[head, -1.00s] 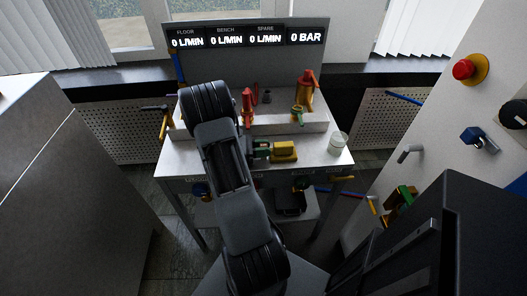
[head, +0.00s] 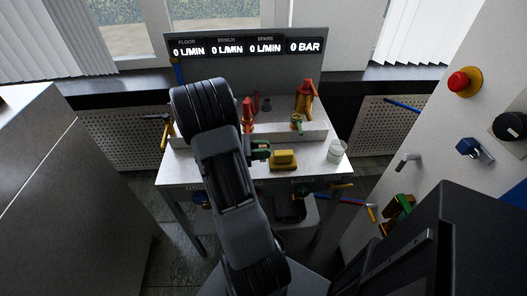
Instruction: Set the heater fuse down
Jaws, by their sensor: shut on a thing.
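My gripper (head: 258,151) is small and partly hidden behind my dark forearm, over the white bench (head: 215,172). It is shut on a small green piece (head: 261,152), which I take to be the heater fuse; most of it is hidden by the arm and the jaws. The piece is just left of a yellow block (head: 283,160) on the bench top. A narrow gap seems to lie between them. I cannot tell whether the piece touches the bench.
A glass beaker (head: 337,151) stands near the bench's right edge. Red fittings (head: 305,95) and a green-handled valve (head: 297,123) stand on the raised back ledge. A pale cabinet (head: 435,130) with a red button (head: 464,81) is at right.

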